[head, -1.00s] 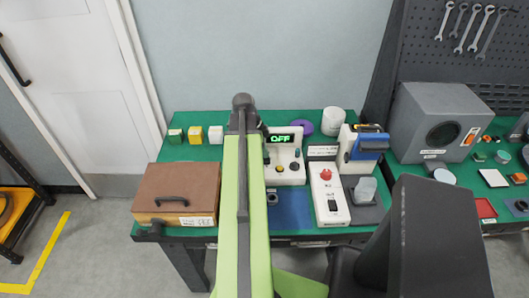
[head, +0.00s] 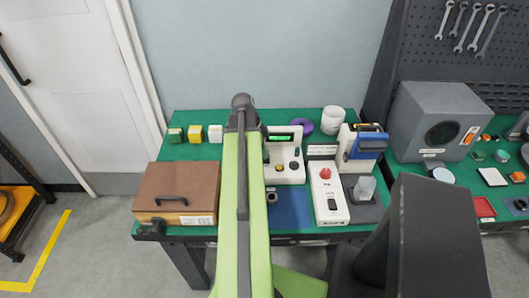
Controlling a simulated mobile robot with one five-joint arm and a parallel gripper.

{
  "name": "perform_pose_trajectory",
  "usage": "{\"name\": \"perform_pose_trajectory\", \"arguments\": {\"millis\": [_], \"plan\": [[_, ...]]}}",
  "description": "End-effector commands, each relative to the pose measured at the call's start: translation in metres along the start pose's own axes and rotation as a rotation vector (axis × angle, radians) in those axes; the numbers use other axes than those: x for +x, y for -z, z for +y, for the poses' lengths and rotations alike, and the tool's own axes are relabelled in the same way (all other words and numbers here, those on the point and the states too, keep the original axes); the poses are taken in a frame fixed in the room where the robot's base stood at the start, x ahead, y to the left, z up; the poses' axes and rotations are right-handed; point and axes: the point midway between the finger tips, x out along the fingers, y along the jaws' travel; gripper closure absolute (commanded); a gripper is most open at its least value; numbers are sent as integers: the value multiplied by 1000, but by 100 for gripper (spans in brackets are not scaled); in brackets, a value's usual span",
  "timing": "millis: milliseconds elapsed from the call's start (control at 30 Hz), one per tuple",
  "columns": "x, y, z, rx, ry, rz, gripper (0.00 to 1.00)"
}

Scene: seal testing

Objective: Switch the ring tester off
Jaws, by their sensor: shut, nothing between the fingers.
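A white instrument with a green-lit display (head: 281,138) stands near the middle of the green bench; I take it for the ring tester. Dark knobs or buttons show on its face, and its left side is partly covered by my arm. The letters on its display are not readable. To its right is a long white box (head: 324,196) with a red button (head: 325,174) and a black rocker switch (head: 332,204); I cannot tell whether it belongs to the tester. My green arm reaches up to the instrument's left side. My gripper is hidden behind the arm.
A brown lidded box (head: 176,188) is at the front left; several small blocks (head: 195,134) stand behind it. A blue mat (head: 291,208) lies before the instrument. A blue-and-white device (head: 362,146), a purple ring (head: 301,126) and a white canister (head: 333,120) stand nearby.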

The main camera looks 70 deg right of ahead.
Motion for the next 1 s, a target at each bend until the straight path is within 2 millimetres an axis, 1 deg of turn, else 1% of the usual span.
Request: {"name": "perform_pose_trajectory", "arguments": {"millis": [33,167,233,500,600,733,1000], "plan": [[-9,2,0,-1,0,0,100],[-31,7,2,-2,0,0,100],[-45,11,3,-3,0,-1,100],[-108,12,2,-2,0,-1,100],[-126,11,3,-2,0,0,100],[-136,10,3,-2,0,0,100],[-134,8,3,-2,0,0,100]]}}
